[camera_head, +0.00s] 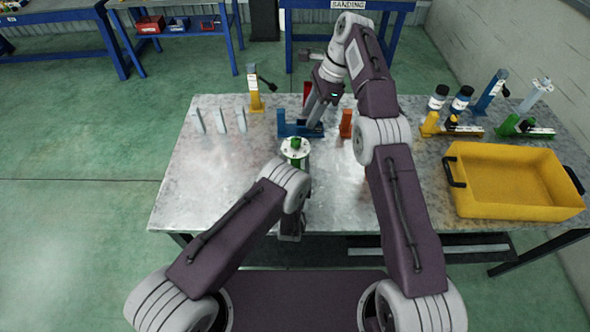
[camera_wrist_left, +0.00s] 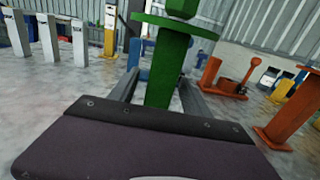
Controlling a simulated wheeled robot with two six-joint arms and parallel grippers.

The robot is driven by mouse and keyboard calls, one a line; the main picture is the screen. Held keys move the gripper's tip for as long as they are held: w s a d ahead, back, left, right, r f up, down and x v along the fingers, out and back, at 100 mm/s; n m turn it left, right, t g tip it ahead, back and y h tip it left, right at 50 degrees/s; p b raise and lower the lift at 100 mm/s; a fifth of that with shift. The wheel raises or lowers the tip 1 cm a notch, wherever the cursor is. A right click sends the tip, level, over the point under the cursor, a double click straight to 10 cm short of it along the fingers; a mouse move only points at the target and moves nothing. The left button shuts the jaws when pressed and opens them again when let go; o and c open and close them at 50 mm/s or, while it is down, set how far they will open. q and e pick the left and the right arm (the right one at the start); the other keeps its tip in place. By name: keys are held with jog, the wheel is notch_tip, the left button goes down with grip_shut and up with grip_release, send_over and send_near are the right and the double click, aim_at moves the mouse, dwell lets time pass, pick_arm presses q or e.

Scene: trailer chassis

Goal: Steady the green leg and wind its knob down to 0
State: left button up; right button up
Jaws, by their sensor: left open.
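The green leg (camera_wrist_left: 167,65) stands upright in the left wrist view, with a green plate and part of a green knob (camera_wrist_left: 182,7) at its top. In the head view its pale round dial (camera_head: 295,154) and green knob (camera_head: 295,143) show above my left arm, which hides the lower part. My left gripper (camera_wrist_left: 158,88) is open, one finger on each side of the leg; whether they touch it is unclear. My right gripper (camera_head: 314,112) reaches down over a blue piece (camera_head: 299,130) behind the green leg; I cannot tell whether its fingers are closed.
Several pale upright blocks (camera_head: 220,122) and a yellow post (camera_head: 254,92) stand at the left back. An orange piece (camera_head: 346,124) stands right of the blue piece. A yellow crate (camera_head: 508,182) and several coloured legs and jars fill the right. The table's left front is clear.

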pick_arm(q)
grip_shut()
pick_arm(e)
jog(key=shift+o, duration=1.9)
jog(key=shift+s+f, duration=0.15)
jog(key=shift+f, duration=0.2)
pick_arm(q)
jog(key=shift+w, duration=0.1)
pick_arm(e)
jog(key=m+t+y, duration=0.6)
jog(key=y, duration=0.7)
send_near(296, 139)
jog(key=x, duration=1)
jog(key=shift+s+a+f, duration=0.1)
jog(key=shift+f, duration=0.25)
grip_shut()
